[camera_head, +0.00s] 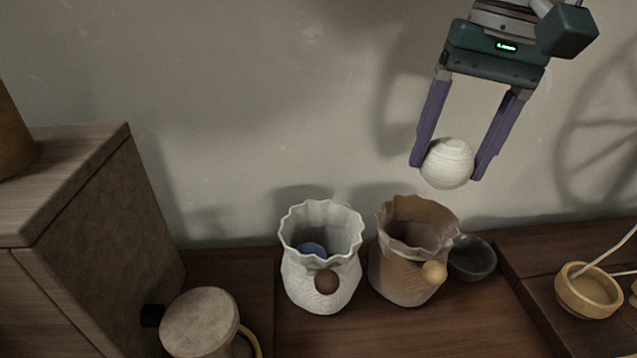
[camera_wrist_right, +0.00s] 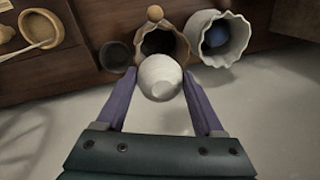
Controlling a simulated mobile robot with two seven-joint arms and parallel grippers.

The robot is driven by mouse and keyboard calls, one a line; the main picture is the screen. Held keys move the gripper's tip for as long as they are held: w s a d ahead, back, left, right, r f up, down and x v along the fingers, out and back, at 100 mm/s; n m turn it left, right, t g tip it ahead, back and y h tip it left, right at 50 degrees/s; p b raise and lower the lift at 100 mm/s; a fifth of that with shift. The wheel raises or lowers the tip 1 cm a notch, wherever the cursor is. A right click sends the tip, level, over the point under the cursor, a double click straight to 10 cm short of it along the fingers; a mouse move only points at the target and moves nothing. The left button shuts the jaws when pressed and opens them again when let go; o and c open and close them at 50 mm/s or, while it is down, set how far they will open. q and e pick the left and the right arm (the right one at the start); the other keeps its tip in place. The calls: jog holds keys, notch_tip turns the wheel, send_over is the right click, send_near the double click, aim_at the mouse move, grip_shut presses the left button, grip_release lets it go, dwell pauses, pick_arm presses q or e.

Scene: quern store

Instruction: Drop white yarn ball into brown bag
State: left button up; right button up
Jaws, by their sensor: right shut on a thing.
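The white yarn ball (camera_head: 447,163) is between the purple fingers of my right gripper (camera_head: 446,168), which is shut on it. The ball hangs in the air above and a little to the right of the brown bag's opening in the head view. The brown bag (camera_head: 398,270) stands upright on the wooden surface with its wavy mouth open and a tan ball on its front. In the right wrist view the ball (camera_wrist_right: 159,77) overlaps the near rim of the brown bag (camera_wrist_right: 178,44). My left gripper is not in view.
A white bag (camera_head: 318,285) with a blue thing (camera_head: 312,249) inside stands left of the brown bag. A dark bowl (camera_head: 472,258) sits close on its right. A wooden bowl (camera_head: 588,291) is farther right. A tall cabinet (camera_head: 95,210) is at left; the wall is behind.

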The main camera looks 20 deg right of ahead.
jog(key=shift+s+f+b, duration=0.1)
jog(key=shift+f+b, duration=0.25)
jog(key=shift+f, duration=0.3)
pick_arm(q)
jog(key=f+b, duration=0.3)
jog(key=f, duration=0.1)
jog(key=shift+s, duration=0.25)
pick_arm(e)
notch_tip(320, 180, down, 5)
jog(key=shift+s+r, duration=0.1)
jog(key=o, duration=1.4)
jog(key=shift+c, duration=0.2)
jog(key=shift+r, duration=0.1)
jog(key=r, duration=0.3)
jog(key=r+p, duration=0.1)
jog(key=r, duration=0.2)
jog(key=d+r, duration=0.1)
jog(key=r, duration=0.2)
jog(key=shift+s+d+r+p, duration=0.1)
jog(key=shift+s+r+p, duration=0.2)
jog(key=shift+r, duration=0.05)
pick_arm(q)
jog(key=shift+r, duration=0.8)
